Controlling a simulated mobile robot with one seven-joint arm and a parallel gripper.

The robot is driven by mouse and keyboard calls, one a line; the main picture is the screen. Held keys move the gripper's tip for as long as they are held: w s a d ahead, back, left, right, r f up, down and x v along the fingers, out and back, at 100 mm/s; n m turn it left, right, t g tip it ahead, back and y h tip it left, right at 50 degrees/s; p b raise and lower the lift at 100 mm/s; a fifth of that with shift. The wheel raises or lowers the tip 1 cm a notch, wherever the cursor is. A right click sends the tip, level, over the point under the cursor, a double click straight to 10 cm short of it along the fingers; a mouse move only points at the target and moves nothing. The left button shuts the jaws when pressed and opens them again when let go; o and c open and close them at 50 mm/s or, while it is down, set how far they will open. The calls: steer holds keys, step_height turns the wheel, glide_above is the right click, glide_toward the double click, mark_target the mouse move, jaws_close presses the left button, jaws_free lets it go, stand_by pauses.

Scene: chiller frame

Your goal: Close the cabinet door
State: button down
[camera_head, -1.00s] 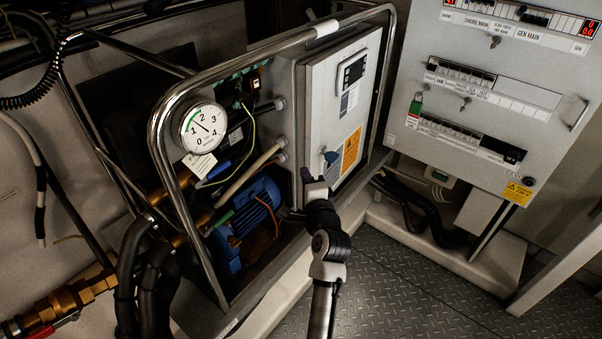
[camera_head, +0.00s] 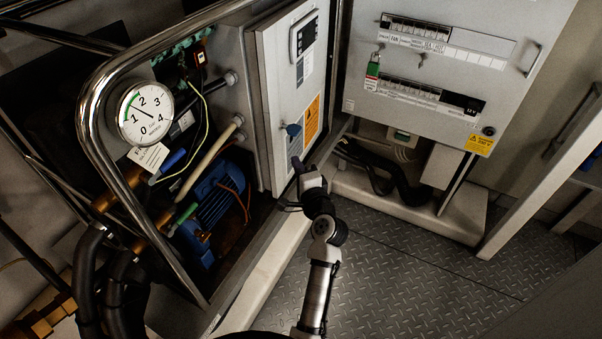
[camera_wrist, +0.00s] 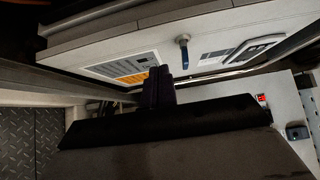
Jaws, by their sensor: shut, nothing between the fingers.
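The cabinet door (camera_head: 289,75) is a light grey panel with a display, an orange warning label and a blue handle (camera_head: 293,129). Its near left edge shows a seam against the grey box behind; I cannot tell whether the door is fully flush. My gripper (camera_head: 296,164) is shut and empty, just below the blue handle by the door's lower part. In the wrist view the shut dark fingers (camera_wrist: 158,87) point at the door face (camera_wrist: 218,30), beside the orange label and the blue handle (camera_wrist: 183,50). Contact with the door cannot be told.
A chrome tube frame (camera_head: 92,115) runs around the chiller, with a pressure gauge (camera_head: 145,114) and a blue motor (camera_head: 213,200) to the left. A grey electrical panel (camera_head: 430,70) stands to the right. The checker-plate floor (camera_head: 400,270) is clear.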

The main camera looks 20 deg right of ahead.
mark_target(276, 145)
steer(key=w, duration=0.1)
steer(key=w+a+p, duration=0.1)
steer(key=w, duration=0.3)
steer(key=shift+w+a+r+p, duration=0.1)
steer(key=shift+a+r+p, duration=0.05)
steer(key=shift+a+p, duration=0.25)
steer(key=shift+w+a, duration=0.35)
steer(key=shift+w, duration=0.05)
